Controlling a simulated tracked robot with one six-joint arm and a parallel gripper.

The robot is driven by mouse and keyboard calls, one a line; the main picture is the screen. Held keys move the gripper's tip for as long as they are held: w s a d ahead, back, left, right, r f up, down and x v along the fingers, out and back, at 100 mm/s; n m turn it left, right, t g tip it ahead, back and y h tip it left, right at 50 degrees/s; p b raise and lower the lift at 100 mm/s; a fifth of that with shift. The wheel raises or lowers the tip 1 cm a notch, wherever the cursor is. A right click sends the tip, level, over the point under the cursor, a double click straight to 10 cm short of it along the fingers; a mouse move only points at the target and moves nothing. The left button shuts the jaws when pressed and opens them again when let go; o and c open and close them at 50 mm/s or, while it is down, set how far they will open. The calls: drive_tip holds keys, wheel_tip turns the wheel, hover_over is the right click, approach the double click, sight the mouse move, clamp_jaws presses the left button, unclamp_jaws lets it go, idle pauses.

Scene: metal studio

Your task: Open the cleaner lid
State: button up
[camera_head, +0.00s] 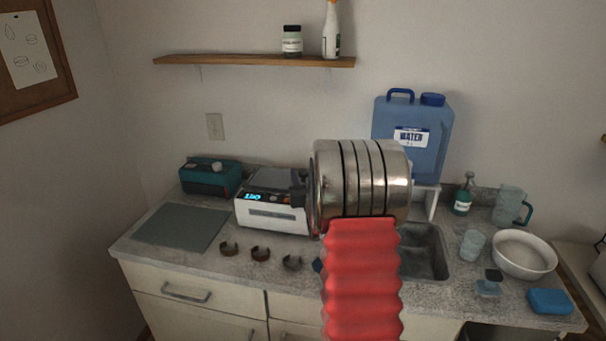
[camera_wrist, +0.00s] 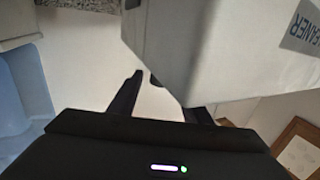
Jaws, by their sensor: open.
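The cleaner (camera_head: 272,215) is a white box with a lit blue display, on the counter left of my metal arm. In the wrist view, the pale cleaner (camera_wrist: 210,45) fills the upper right, with part of its "CLEANER" label at the edge. My gripper (camera_wrist: 165,95) is open with its dark fingers apart at the cleaner's edge. The cleaner hides part of the right finger. A small dark piece shows between the fingers at the cleaner's edge; I cannot tell whether it touches them. In the head view, my gripper (camera_head: 299,190) is dark beside the cleaner's right end. The lid's position is unclear.
A teal box (camera_head: 208,178) and a grey mat (camera_head: 180,227) lie left of the cleaner. A blue water jug (camera_head: 425,140) stands behind my arm. The sink (camera_head: 425,252) and a white bowl (camera_head: 524,254) are to the right.

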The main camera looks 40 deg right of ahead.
drive_tip(key=shift+x, duration=0.75)
clamp_jaws()
